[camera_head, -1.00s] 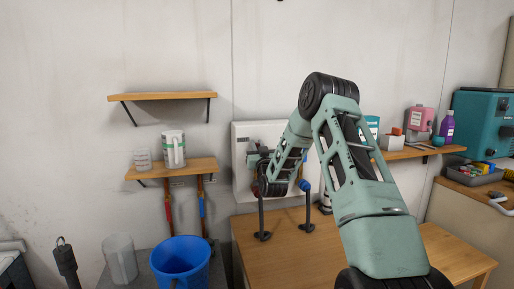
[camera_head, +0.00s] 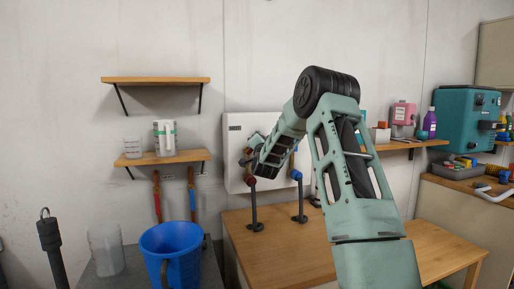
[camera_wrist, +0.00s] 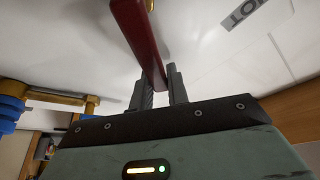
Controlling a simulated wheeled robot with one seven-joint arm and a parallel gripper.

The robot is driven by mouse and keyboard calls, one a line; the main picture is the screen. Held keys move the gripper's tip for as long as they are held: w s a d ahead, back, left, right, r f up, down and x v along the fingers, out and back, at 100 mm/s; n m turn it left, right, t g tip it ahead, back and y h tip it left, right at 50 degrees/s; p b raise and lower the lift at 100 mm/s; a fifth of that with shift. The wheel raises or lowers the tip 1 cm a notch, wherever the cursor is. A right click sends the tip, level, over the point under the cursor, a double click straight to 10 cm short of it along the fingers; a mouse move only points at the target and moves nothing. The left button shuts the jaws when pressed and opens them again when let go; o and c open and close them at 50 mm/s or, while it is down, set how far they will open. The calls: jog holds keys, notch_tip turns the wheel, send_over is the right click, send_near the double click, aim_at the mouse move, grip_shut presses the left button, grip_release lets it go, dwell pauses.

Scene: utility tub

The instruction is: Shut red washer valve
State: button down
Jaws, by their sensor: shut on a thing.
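The red washer valve's lever (camera_wrist: 142,38) comes down from the top of the wrist view, and its lower end is between my two fingertips. My gripper (camera_wrist: 159,88) is shut on this red lever. A brass part shows behind the lever's upper end, at the frame's top edge. In the head view my gripper (camera_head: 250,155) is at the left part of the white wall box (camera_head: 236,178), where my wrist hides most of the valve. A red hose end (camera_head: 250,180) shows below it.
A blue hose end (camera_head: 296,175) is to the right, and blue fittings with brass pipe (camera_wrist: 62,98) show at left in the wrist view. Black hoses drop to the wooden table (camera_head: 280,255). A blue bucket (camera_head: 172,240) stands lower left.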

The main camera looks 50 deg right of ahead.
jog(key=shift+s+d+f+m+g+y+b, duration=0.25)
jog(key=shift+f+m+g+b, duration=0.55)
jog(key=shift+m+b, duration=0.8)
jog(key=shift+s+d+f+m+g+y+b, duration=0.15)
jog(key=shift+d+f+m+g+b, duration=0.3)
jog(key=shift+f+m+b, duration=1.05)
jog(key=shift+s+d+f+m+g+y+b, duration=0.1)
jog(key=shift+s+d+f+m+g+b, duration=0.4)
jog(key=shift+m+b, duration=1.1)
jog(key=shift+w+a+m+g+p, duration=0.2)
jog(key=shift+w+m+g+p, duration=0.1)
jog(key=shift+m+p, duration=0.15)
jog(key=c, duration=1.4)
grip_release()
jog(key=shift+o, duration=0.2)
jog(key=b+v, duration=0.3)
jog(key=v, duration=1.4)
jog(key=shift+s, duration=0.25)
jog(key=shift+w+a, duration=0.1)
jog(key=shift+a, duration=0.1)
